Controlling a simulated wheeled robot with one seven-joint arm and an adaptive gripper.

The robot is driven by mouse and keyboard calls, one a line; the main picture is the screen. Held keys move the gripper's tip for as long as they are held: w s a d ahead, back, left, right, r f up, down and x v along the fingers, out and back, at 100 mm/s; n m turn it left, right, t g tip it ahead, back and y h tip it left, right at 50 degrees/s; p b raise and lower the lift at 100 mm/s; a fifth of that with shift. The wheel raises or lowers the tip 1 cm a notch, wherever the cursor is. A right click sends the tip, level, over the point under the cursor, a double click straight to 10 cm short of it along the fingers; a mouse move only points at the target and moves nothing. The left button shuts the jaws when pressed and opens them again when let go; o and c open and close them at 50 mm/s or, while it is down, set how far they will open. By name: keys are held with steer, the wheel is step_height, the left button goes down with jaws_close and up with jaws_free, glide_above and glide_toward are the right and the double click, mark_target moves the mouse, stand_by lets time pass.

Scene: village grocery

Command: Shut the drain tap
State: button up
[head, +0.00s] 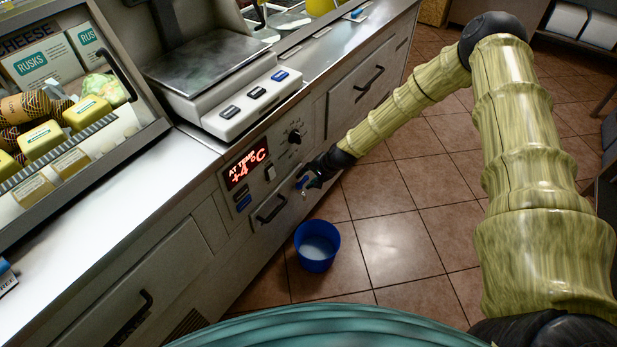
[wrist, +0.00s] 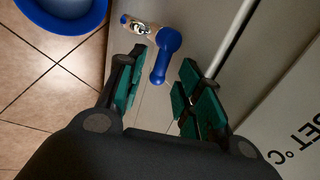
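The drain tap has a blue lever handle (wrist: 163,58) and a small metal body (wrist: 138,26) that sticks out from the counter front in the wrist view. In the head view the tap (head: 303,183) is small and partly hidden by my gripper (head: 311,178). In the wrist view my gripper (wrist: 160,74) is open, with green-padded fingers apart. The lower end of the blue lever lies in the gap between the fingertips, and I see no clear contact.
A blue bucket (head: 317,246) holding pale liquid stands on the tiled floor below the tap; its rim (wrist: 62,30) shows in the wrist view. A drawer handle (head: 271,209) is close by.

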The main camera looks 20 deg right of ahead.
steer(key=v, duration=1.1)
steer(key=shift+r, duration=0.2)
steer(key=shift+s+d, duration=0.1)
steer(key=shift+s, duration=0.05)
steer(key=s+a+f+n+g+h+p, duration=0.1)
steer(key=s+a+f+n+g+p, duration=0.15)
steer(key=s, duration=0.75)
steer(key=s+a+f+n+g+h+p, duration=0.15)
steer(key=s+a+f, duration=0.25)
steer(key=s, duration=0.6)
steer(key=s+d+r+n+p, duration=0.1)
steer(key=s+n, duration=0.1)
steer(key=s, duration=0.5)
steer(key=s+n+h+p, duration=0.1)
steer(key=s+n, duration=0.1)
steer(key=s, duration=0.6)
steer(key=s+d+r+n+g+p, duration=0.1)
steer(key=s, duration=0.7)
steer(key=shift+d+r+n+h+p, duration=0.3)
steer(key=shift+r+n+h, duration=0.05)
steer(key=shift+n, duration=0.05)
